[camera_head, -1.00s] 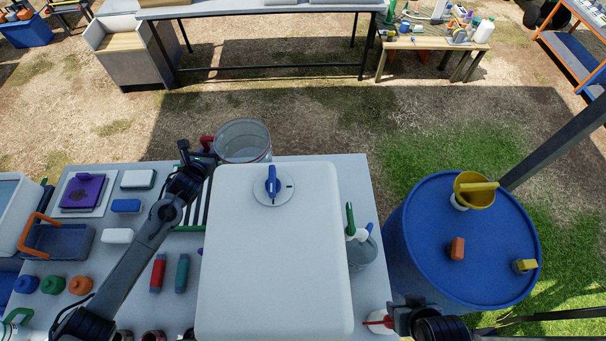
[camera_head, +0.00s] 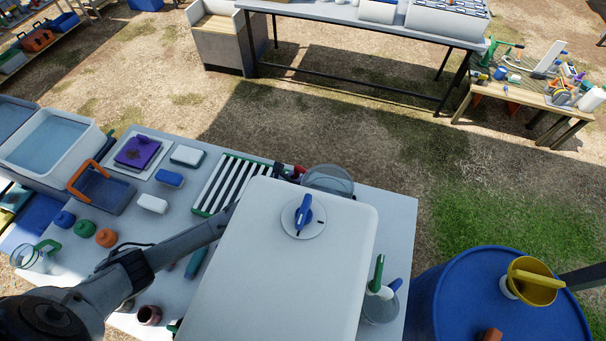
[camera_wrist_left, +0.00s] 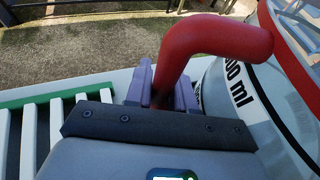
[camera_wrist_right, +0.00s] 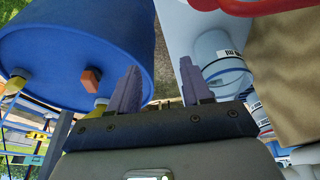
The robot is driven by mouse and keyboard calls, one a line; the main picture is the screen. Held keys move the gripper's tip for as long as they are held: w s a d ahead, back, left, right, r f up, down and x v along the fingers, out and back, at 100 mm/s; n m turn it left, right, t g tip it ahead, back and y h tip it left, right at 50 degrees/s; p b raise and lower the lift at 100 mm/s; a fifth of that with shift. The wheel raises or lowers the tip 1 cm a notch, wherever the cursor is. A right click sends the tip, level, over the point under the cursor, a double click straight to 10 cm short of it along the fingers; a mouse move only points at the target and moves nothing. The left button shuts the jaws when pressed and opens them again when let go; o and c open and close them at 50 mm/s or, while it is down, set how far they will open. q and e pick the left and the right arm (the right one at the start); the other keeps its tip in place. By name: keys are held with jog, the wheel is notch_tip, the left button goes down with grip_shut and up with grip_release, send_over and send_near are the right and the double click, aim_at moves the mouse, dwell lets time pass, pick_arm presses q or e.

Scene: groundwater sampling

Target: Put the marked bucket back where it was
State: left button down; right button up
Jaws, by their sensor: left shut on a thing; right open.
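The marked bucket (camera_head: 330,179) is clear, with a red rim and handle. In the head view it stands beyond the white box (camera_head: 285,270), which hides its lower part. The left wrist view shows its wall (camera_wrist_left: 235,115) with black "ml" lettering and its thick red handle (camera_wrist_left: 215,40). My left gripper (camera_head: 288,172) is shut on that handle, with its purple fingers (camera_wrist_left: 165,92) around the lower end. I cannot tell whether the bucket's base touches the table (camera_head: 397,215). My right gripper (camera_wrist_right: 160,88) is open and empty, outside the head view.
A striped rack (camera_head: 232,184) lies left of the bucket. A beaker with a green-handled tool (camera_head: 378,275) stands right of the white box. A blue barrel (camera_head: 450,300) with a yellow funnel (camera_head: 535,283) is at the right. A purple item, sponges and caps cover the left of the table.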

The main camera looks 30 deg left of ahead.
pick_arm(q)
jog(key=shift+w+f, duration=0.1)
jog(key=shift+f, duration=0.3)
jog(key=c, duration=1.4)
grip_release()
jog(key=shift+f, duration=0.15)
jog(key=o, duration=0.4)
jog(key=shift+o, duration=0.2)
